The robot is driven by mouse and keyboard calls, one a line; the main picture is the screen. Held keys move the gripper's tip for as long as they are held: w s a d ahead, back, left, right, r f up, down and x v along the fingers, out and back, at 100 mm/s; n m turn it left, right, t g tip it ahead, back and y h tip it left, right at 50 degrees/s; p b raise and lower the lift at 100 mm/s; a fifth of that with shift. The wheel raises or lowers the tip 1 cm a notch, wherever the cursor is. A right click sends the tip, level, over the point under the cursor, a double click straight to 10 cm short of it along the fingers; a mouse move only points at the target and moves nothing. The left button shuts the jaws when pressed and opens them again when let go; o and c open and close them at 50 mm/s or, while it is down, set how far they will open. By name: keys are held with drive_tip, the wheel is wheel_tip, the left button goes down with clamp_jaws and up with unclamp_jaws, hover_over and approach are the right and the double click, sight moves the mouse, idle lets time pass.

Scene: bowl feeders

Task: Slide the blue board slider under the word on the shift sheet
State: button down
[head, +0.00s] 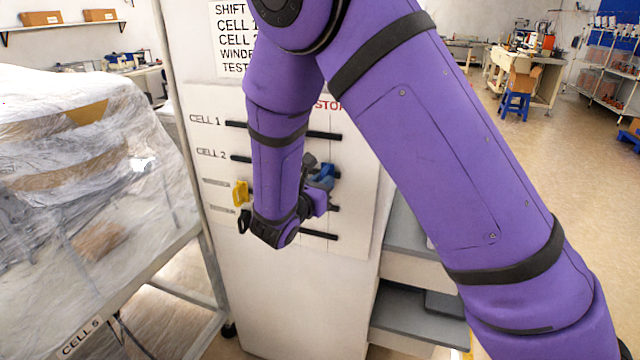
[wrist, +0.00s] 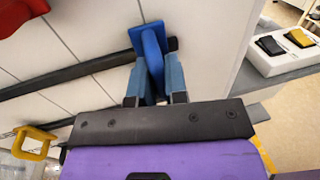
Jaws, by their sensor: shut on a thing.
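The blue board slider (head: 325,172) is near the right end of the CELL 2 rail, under the STOP heading side of the white board (head: 355,200). In the wrist view the slider's blue plate (wrist: 150,38) sits on the dark rail close to its end. My gripper (wrist: 155,85) is shut on the slider's upright grip, one finger on each side. In the head view my gripper (head: 313,187) is partly hidden by my arm. The shift sheet (head: 232,40) hangs above the board. My arm covers its right part, so its words are cut off.
A yellow slider (head: 240,193) and a black slider (head: 244,221) sit at the left of lower rails. A red piece (wrist: 20,12) shows in the wrist view's corner. A white tray (wrist: 272,62) with black and yellow items is right of the board.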

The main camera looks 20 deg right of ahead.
drive_tip(key=c, duration=1.2)
unclamp_jaws()
drive_tip(key=shift+s+d+r, duration=0.1)
drive_tip(key=shift+d+r, duration=0.05)
drive_tip(key=shift+d, duration=0.2)
drive_tip(key=shift+o, duration=0.2)
drive_tip(key=shift+a, duration=0.1)
drive_tip(key=shift+s+a, duration=0.15)
drive_tip(key=shift+a, duration=0.05)
drive_tip(key=v, duration=1)
drive_tip(key=shift+s+a, duration=0.1)
